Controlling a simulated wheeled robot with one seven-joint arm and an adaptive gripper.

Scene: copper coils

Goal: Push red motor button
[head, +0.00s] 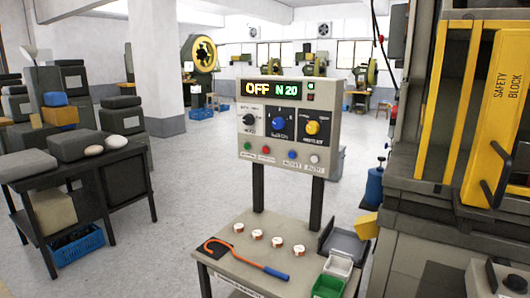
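A control panel (272,170) stands upright on two dark posts at the back of a small table. Its display (274,90) reads "OFF" and "N 20". A red button (265,150) sits in the panel's lower row, between a green button (248,146) on its left and a blue button (292,155) on its right. A white button (314,159) is at the right end. The small labels below are too blurred to read surely. My gripper is not in view.
The table (235,268) holds several copper coils (277,242), an orange hook with a blue handle (246,260) and small bins (328,287). A large press with a yellow safety block (497,110) stands close on the right. The floor left of the table is clear.

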